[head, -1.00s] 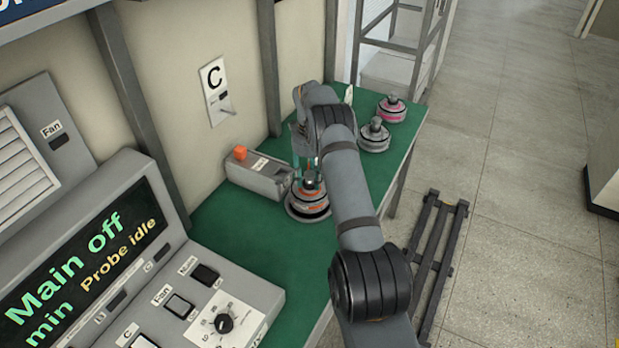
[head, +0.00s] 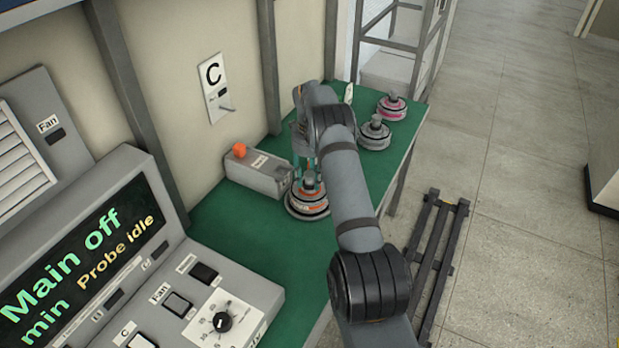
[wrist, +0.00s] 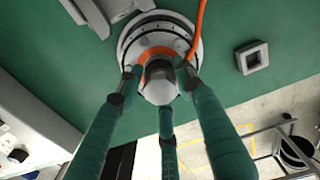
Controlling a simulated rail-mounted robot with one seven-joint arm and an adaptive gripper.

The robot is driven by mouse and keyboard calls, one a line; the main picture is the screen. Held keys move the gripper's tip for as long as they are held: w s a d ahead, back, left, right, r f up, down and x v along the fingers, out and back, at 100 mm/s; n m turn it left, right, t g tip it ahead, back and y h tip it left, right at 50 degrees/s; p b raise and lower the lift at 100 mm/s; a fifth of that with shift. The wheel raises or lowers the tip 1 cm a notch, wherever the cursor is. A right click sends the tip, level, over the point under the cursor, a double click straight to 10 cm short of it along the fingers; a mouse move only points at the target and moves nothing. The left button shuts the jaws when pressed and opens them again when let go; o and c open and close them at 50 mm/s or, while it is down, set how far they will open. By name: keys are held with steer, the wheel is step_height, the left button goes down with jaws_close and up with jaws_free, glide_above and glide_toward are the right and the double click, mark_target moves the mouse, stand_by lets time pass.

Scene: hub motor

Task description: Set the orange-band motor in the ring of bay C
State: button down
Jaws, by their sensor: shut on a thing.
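The fingers hide part of the hub, and my arm hides some of the motor's right side in the head view.
A grey box (head: 256,172) with an orange knob stands just left of the motor. A grey motor (head: 374,133) and a pink-band motor (head: 391,106) stand farther back. The control panel (head: 180,305) is at front left. An orange cable (wrist: 199,28) runs close to the motor.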

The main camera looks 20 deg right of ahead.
steer(key=shift+w+f+b, duration=0.1)
steer(key=shift+f+b, duration=0.35)
steer(key=shift+b, duration=0.1)
steer(key=c, duration=1.6)
jaws_free()
steer(key=o, duration=0.5)
steer(key=shift+s+f, duration=0.15)
steer(key=shift+s, duration=0.05)
step_height(320, 180, up, 12)
steer(key=shift+r, duration=0.15)
